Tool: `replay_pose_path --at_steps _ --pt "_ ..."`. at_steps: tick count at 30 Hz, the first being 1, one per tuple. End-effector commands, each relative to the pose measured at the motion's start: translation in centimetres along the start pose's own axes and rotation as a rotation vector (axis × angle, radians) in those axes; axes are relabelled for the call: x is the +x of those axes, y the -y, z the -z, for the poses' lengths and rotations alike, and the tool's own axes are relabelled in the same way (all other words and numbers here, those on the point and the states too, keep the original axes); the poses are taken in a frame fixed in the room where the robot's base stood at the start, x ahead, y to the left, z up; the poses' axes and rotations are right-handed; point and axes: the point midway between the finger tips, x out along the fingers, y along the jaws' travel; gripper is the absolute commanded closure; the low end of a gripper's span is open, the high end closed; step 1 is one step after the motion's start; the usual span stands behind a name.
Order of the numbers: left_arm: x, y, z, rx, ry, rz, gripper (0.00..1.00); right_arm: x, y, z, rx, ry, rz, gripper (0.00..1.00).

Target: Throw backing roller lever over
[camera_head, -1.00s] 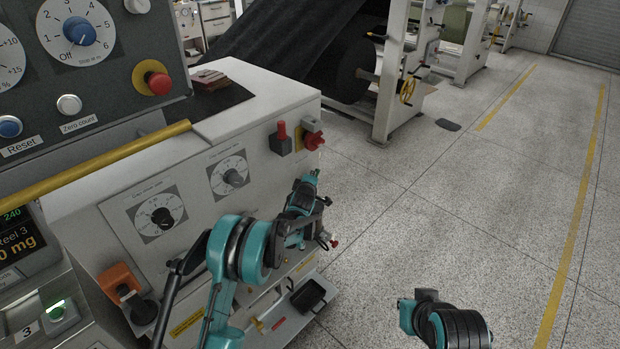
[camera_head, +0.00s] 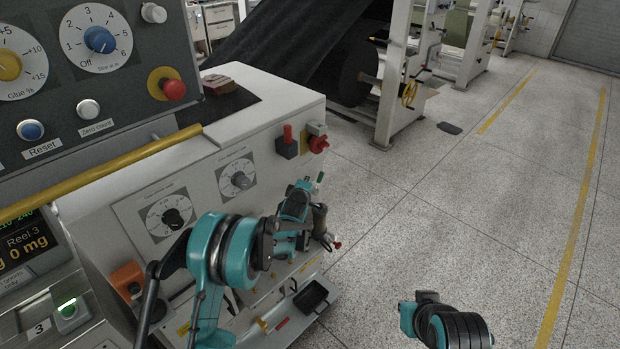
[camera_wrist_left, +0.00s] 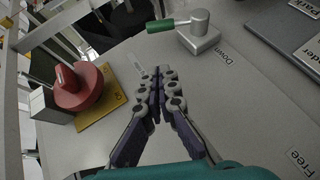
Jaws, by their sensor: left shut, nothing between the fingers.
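A lever with a green handle (camera_wrist_left: 168,25) sits on a pale grey block (camera_wrist_left: 200,38) in the left wrist view. "Down" is printed beside it and "Free" further toward the lower right. No label seen names it as the backing roller lever. My left gripper (camera_wrist_left: 157,76) is shut and empty, in front of the pale panel.
A red knob on a yellow plate (camera_wrist_left: 98,130) is left of the gripper in the left wrist view; the red knob (camera_head: 318,144) also shows in the head view. A yellow rail (camera_head: 100,172) crosses the console. Speckled floor (camera_head: 440,220) is open on the right.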

Motion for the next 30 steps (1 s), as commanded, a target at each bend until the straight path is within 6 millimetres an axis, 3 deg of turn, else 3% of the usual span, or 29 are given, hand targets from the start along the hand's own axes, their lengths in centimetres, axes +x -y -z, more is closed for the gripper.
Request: replay_pose_path --at_steps 3,9,27,30 --pt "-2.6 -0.4 -0.1 0.001 0.001 0.0 1.0 -0.7 0.0 0.5 0.0 0.0 0.0 1.0" --pt "-5.1 -0.4 -0.1 0.0 0.001 0.0 1.0 -1.1 0.0 0.8 0.0 0.0 0.0 1.0" --pt "-5.7 -0.3 0.0 0.002 0.0 0.001 1.0 -1.1 0.0 0.8 0.0 0.0 0.0 1.0" --pt "-6.5 -0.8 0.5 0.026 -0.001 0.013 1.0 -1.1 0.0 0.8 0.0 0.0 0.0 1.0"
